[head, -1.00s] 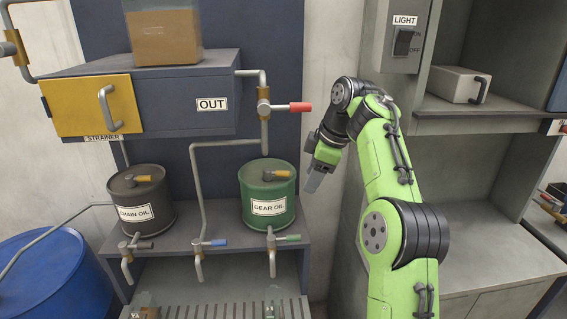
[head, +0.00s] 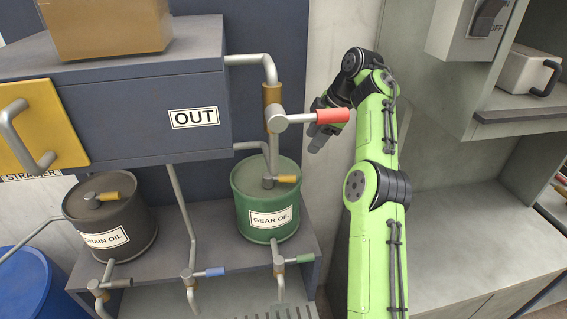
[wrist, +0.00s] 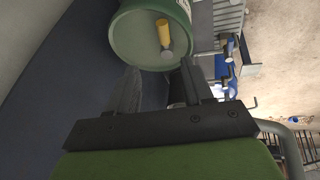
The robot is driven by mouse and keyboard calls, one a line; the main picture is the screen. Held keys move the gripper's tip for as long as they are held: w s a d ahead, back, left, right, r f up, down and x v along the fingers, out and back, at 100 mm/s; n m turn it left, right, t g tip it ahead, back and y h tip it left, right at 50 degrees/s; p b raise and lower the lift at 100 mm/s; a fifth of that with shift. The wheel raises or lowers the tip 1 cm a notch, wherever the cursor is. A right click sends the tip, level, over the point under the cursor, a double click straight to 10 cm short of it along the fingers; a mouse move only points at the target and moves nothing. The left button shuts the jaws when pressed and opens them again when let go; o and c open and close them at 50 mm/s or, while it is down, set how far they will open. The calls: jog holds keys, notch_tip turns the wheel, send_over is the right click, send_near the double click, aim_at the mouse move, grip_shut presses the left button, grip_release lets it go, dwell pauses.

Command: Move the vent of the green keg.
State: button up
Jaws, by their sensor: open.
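The green keg (head: 268,222), labelled GEAR OIL, stands on the shelf in the head view. Its vent (head: 284,180), a small yellow-handled lever on a round grey hub, sits on the keg's lid. In the wrist view the lid of the keg (wrist: 140,38) shows beyond the fingers, with the yellow vent handle (wrist: 163,33) on it. My gripper (head: 318,138) is up and to the right of the keg in the head view. In the wrist view my gripper (wrist: 160,75) is open and empty, with both fingers apart from the vent.
A red-handled valve (head: 330,116) on a pipe juts out above the keg, close to my gripper. The OUT box (head: 150,105) is at the upper left. A dark CHAIN OIL keg (head: 110,225) stands to the left. Blue (head: 212,272) and green (head: 300,259) tap handles line the shelf front.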

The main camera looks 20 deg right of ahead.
aim_at(290, 176)
jog(key=x, duration=0.9)
jog(key=s+x, duration=0.1)
jog(key=x, duration=0.4)
jog(key=shift+w+a+f+b, duration=0.1)
jog(key=shift+a+f+b, duration=0.1)
jog(key=shift+f+b, duration=0.2)
jog(key=shift+w+f, duration=0.2)
jog(key=shift+f, duration=0.05)
jog(key=shift+r, duration=0.1)
grip_shut()
